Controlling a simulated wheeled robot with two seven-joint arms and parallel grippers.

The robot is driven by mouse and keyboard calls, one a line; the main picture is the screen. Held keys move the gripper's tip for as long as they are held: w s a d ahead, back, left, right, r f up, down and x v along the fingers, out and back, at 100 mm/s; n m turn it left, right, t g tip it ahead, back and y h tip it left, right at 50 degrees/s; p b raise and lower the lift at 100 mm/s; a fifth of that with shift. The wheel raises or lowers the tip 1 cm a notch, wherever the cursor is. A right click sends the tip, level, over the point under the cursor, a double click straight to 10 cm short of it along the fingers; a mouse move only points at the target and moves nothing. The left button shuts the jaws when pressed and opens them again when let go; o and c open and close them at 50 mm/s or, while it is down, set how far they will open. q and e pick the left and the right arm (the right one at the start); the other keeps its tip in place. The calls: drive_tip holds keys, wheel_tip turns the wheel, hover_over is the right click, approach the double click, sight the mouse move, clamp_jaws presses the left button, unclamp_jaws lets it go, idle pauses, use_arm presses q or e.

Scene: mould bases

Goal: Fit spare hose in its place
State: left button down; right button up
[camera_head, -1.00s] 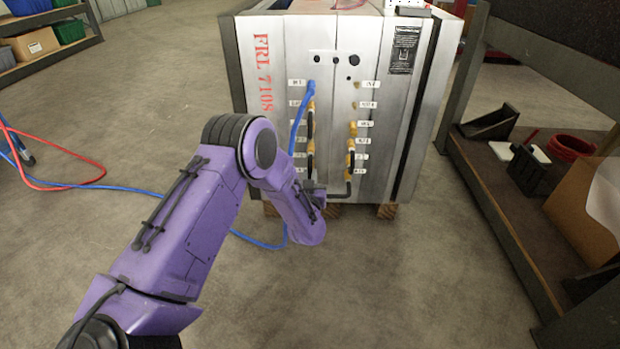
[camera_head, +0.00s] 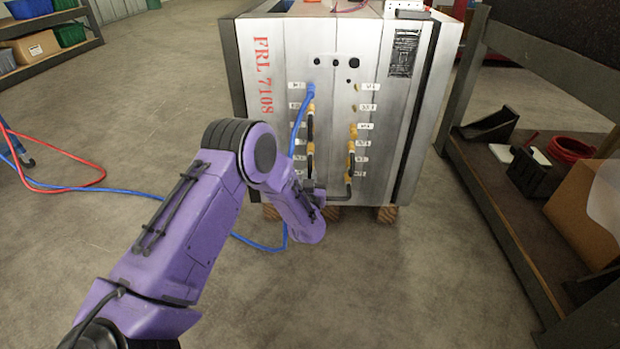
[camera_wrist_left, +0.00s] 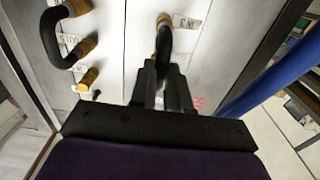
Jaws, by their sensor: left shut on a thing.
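The steel mould base (camera_head: 270,125) has two columns of labelled brass ports on its front. My left gripper (camera_head: 318,194) is low on that face, near the bottom of the left column. It is shut on a black hose, seen between the fingers in the left wrist view (camera_wrist_left: 165,75). There, a dark hose (camera_wrist_left: 164,42) runs from the finger area to a brass fitting (camera_wrist_left: 163,20). The held end is hidden. My right gripper is out of view.
A blue hose (camera_head: 297,130) runs from the top left port down past my left wrist and across the floor. Black hoses join other ports (camera_head: 350,160). A shelf with a red coil (camera_head: 571,149) stands at right.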

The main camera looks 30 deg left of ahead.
use_arm(q)
drive_tip(key=shift+w, duration=0.15)
drive_tip(key=shift+w+a, duration=0.2)
drive_tip(key=shift+w, duration=0.1)
drive_tip(key=shift+w+a+r, duration=0.1)
drive_tip(key=shift+w+a, duration=0.15)
drive_tip(key=shift+w, duration=0.1)
drive_tip(key=c, duration=0.6)
unclamp_jaws()
